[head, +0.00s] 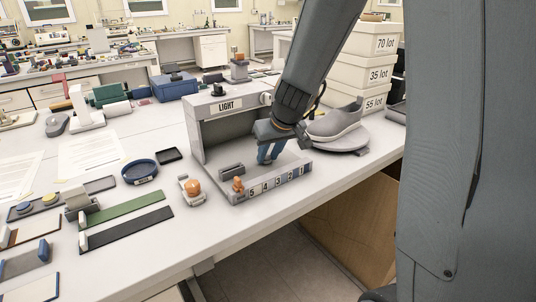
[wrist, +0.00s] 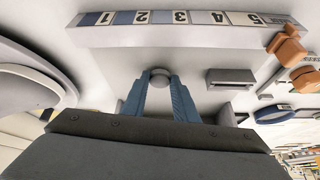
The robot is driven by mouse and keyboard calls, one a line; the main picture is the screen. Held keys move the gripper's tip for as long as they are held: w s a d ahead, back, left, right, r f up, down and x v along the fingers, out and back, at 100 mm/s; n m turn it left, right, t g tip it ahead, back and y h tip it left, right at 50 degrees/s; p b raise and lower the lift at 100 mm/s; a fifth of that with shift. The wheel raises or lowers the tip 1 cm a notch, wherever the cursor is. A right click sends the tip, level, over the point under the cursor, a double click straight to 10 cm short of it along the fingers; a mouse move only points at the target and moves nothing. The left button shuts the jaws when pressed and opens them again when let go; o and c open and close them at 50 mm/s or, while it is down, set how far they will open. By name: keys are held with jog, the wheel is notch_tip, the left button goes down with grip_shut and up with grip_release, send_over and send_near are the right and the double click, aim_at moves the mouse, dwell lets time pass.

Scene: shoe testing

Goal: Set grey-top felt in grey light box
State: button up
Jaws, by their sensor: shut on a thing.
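The grey light box (head: 222,105), labelled LIGHT, stands open-fronted on the bench in the head view. My gripper (head: 268,158) reaches into its right part, low over the light floor. In the wrist view my blue fingers (wrist: 158,82) close on a small round grey top (wrist: 159,72), which I take for the grey-top felt. Its lower part is hidden, so I cannot tell whether it touches the floor. A dark grey block (wrist: 230,77) lies on the box floor to one side of my fingers.
A numbered strip (head: 275,185) runs along the box's front edge, with an orange-brown piece (head: 238,184) at its left end. A grey shoe (head: 333,125) on a round stand is close on the right. Another orange-brown item (head: 193,187) stands left of the box.

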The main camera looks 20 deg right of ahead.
jog(key=shift+f, duration=0.3)
jog(key=o, duration=1.1)
jog(key=shift+c, duration=0.2)
jog(key=v, duration=0.7)
jog(key=shift+s+r, duration=0.2)
jog(key=shift+r, duration=0.2)
